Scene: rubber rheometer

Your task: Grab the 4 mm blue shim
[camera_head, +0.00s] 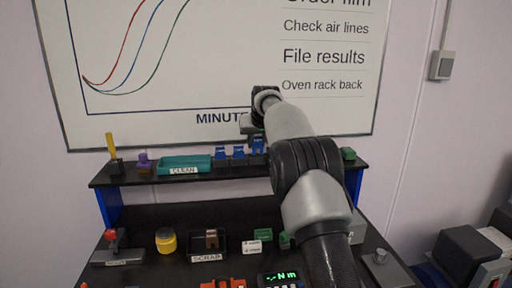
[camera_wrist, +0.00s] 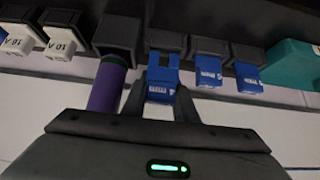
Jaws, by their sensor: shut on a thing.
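Several blue shims stand in a row on the raised black shelf in the head view: a left one (camera_head: 220,153), a middle one (camera_head: 238,152) and a right one (camera_head: 258,146). In the wrist view, my gripper (camera_wrist: 158,98) has its two fingers on either side of one blue shim (camera_wrist: 161,82), shut on it. This shim has a notched end and a white label too small to read. It is at a dark holder (camera_wrist: 165,41); whether it touches the holder is unclear. Two other blue shims (camera_wrist: 208,72) (camera_wrist: 248,78) are to its right. My arm hides the fingers in the head view.
A purple cylinder (camera_wrist: 107,86) stands close to the left finger in the wrist view. White labelled pieces (camera_wrist: 60,42) are farther left. A teal tray (camera_head: 184,164) lies left of the shims on the shelf. The whiteboard (camera_head: 220,60) is close behind.

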